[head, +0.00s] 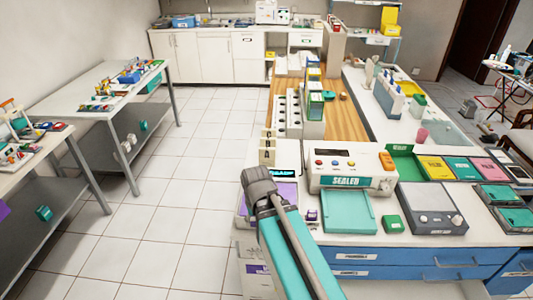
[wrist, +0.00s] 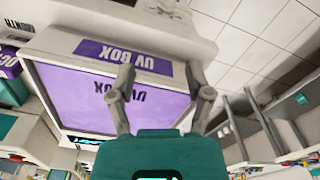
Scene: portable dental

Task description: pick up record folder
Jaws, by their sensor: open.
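My gripper (wrist: 160,75) is open in the wrist view, with its two grey fingers apart and nothing between them. Behind the fingers is the purple front of a box marked UV BOX (wrist: 75,95), seen upside down. In the head view my arm reaches up from the bottom, and its gripper cannot be made out beyond the grey joint. No item is readable as the record folder. Flat coloured folder-like items lie on the right counter: yellow (head: 434,168), teal (head: 463,168) and pink (head: 488,166). My gripper is apart from them.
A machine marked SEALED (head: 350,167) and a teal tray (head: 348,212) stand right of my arm. A grey device (head: 432,208) and a small green box (head: 393,225) are beside them. Cluttered side tables (head: 105,90) stand at left. Tiled floor (head: 190,180) between is clear.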

